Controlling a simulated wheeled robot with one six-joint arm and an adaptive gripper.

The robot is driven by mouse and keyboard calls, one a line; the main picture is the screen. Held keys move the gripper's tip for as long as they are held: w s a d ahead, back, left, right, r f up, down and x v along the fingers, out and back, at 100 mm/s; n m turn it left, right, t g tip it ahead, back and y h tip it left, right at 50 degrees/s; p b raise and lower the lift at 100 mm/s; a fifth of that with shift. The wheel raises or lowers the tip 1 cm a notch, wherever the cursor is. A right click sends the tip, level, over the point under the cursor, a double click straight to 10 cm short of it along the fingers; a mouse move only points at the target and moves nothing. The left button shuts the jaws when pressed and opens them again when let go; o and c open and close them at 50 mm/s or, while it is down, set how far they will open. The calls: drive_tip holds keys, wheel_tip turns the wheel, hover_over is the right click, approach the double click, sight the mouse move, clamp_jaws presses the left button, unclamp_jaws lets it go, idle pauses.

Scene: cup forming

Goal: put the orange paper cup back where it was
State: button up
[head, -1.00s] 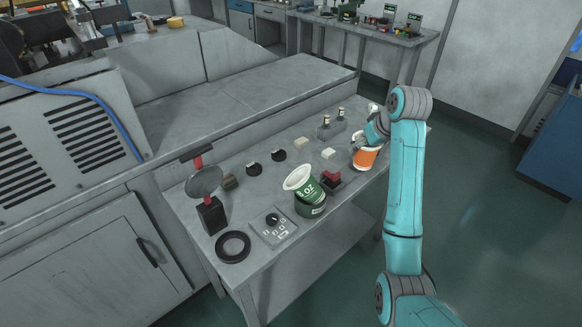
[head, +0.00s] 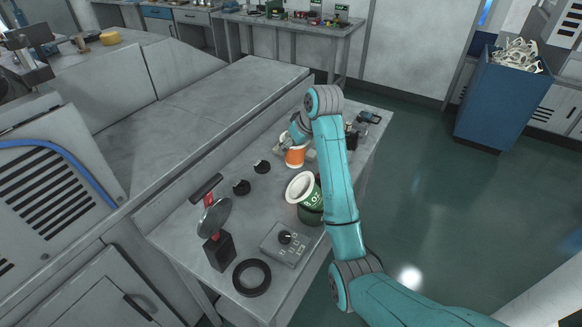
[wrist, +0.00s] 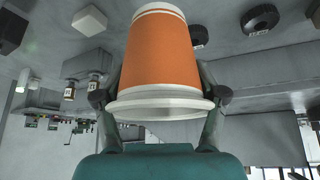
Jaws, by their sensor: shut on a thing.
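The orange paper cup (head: 295,157) with white bands is between the fingers of my gripper (head: 288,143), over the back part of the grey table (head: 215,256). In the wrist view the orange cup (wrist: 160,55) fills the middle, with its wide white rim towards my gripper (wrist: 160,97) and a finger on either side. My gripper is shut on it. I cannot tell whether the cup's far end touches the table.
A white and green cup (head: 301,187) leans in a dark green holder (head: 310,215), nearer the front. Two black rings (head: 241,187) (head: 262,167) lie left of the orange cup. A control box (head: 285,243), a large black ring (head: 252,277) and a round plate on a stand (head: 215,217) are nearer.

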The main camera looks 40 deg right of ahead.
sight(302, 151)
drive_tip(key=shift+f, duration=3.3)
drive_tip(key=shift+f, duration=0.1)
drive_tip(key=o, duration=0.9)
drive_tip(key=shift+c, duration=0.2)
drive_tip(key=shift+r, duration=0.2)
drive_tip(key=v, duration=0.6)
drive_tip(key=shift+s+r, duration=0.2)
drive_tip(key=shift+r, duration=0.1)
drive_tip(key=shift+s+r, duration=0.2)
drive_tip(key=shift+r, duration=0.1)
drive_tip(key=shift+d, duration=0.1)
